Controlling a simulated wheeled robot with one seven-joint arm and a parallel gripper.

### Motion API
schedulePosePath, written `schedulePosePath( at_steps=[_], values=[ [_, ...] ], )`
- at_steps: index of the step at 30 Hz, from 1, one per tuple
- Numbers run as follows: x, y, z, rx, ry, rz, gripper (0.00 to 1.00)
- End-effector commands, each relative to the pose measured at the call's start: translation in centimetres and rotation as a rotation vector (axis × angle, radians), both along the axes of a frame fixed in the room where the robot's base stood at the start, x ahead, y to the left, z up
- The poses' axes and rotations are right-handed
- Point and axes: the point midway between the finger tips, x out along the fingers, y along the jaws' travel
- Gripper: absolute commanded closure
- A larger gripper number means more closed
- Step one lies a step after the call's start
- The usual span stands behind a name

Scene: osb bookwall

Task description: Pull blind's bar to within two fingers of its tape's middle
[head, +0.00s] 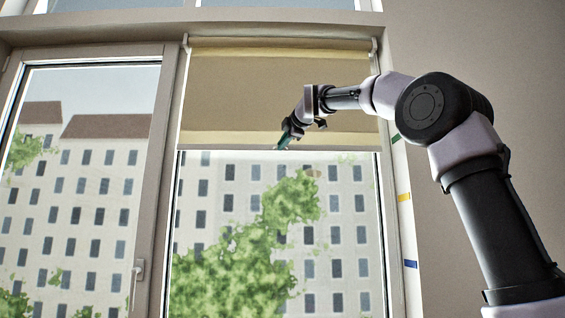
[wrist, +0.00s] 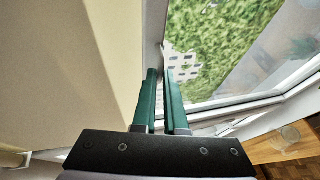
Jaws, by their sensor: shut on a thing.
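The beige roller blind (head: 250,95) is partly down over the right window pane in the head view. Its pale bottom bar (head: 215,148) runs level across the glass. My gripper (head: 281,144) is at the bar, near the middle of its width, and is shut on it. In the wrist view my gripper's green fingers (wrist: 162,80) are close together, with the blind's cloth (wrist: 65,65) to their left. On the right window jamb are a green tape (head: 396,139), a yellow tape (head: 404,197) and a blue tape (head: 411,264). The bar hangs slightly below the green tape's height and well above the yellow one.
A window sash with a handle (head: 138,268) stands left of the blind. The glass below the bar is unobstructed.

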Motion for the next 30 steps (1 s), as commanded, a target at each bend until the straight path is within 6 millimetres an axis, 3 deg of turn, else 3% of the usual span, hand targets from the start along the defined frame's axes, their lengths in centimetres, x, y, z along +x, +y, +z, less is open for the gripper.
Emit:
schedulePosePath(
  at_steps=[7, 21, 22, 24, 30],
  values=[
    [0.0, 0.0, 2.3, 0.001, -0.002, 0.0, 1.0],
    [0.0, 0.0, 2.7, -0.001, -0.001, -0.001, 1.0],
    [0.0, 0.0, 2.7, -0.001, -0.001, -0.001, 0.83],
    [0.0, 0.0, 2.7, -0.001, -0.001, -0.001, 0.61],
    [0.0, 0.0, 2.7, -0.001, 0.0, 0.0, 0.61]
  ],
)
